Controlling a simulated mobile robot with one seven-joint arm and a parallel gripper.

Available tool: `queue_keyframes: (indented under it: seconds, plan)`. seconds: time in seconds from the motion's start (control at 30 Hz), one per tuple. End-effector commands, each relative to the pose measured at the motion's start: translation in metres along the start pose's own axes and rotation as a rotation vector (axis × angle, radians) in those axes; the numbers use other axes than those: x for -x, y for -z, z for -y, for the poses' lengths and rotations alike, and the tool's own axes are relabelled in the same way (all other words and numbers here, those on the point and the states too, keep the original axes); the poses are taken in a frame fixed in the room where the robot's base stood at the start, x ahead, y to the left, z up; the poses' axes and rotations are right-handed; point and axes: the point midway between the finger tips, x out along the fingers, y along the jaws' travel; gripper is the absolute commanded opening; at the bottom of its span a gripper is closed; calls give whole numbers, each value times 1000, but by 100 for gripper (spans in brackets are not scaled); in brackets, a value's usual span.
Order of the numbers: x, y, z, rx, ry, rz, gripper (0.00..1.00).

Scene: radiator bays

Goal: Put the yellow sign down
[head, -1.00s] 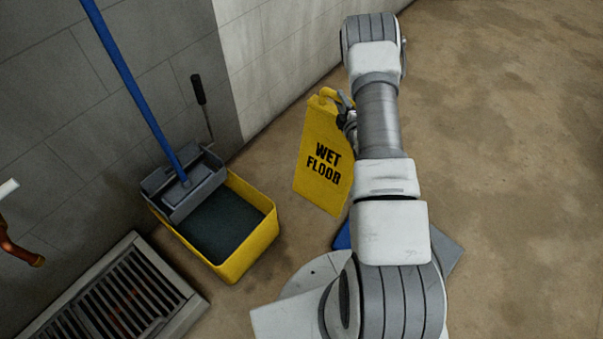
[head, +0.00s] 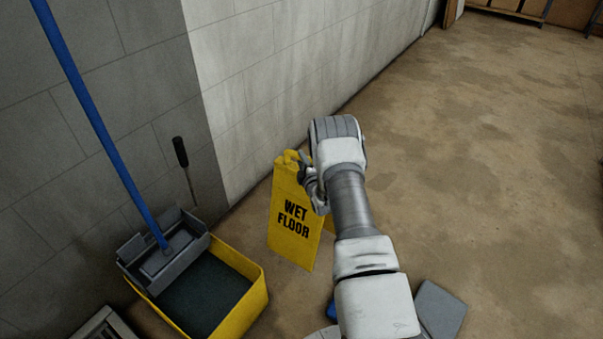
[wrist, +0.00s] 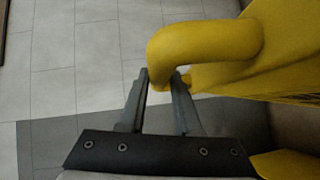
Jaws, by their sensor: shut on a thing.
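The yellow sign (head: 296,222) reads "WET FLOOR" and stands upright in the head view, left of my arm. A second yellow panel edge shows behind it, partly hidden by my arm. My gripper (head: 308,180) is at the top of the sign, by its handle. In the wrist view, my gripper (wrist: 161,84) has its two fingers on either side of the sign's curved yellow handle (wrist: 205,42) and is shut on it. I cannot tell for certain whether the sign's lower edge touches the floor.
A yellow mop bucket (head: 243,310) with a grey wringer (head: 165,255) and a blue mop handle (head: 95,115) stands at the lower left, near the wall (head: 270,75). A floor grate's corner (head: 103,325) shows at bottom left. Open brown floor (head: 490,170) lies to the right.

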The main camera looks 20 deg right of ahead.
Motion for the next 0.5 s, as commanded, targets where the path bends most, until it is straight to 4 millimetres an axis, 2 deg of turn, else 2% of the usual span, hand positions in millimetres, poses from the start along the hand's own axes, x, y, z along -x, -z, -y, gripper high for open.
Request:
queue_keyframes:
  seconds: [0.13,0.33,0.5]
  plan:
    - [-3,-1,8,-1,-4,0,0]
    - [-6,-6,36,-1,-5,1,0]
    - [-7,-6,36,0,-7,0,0]
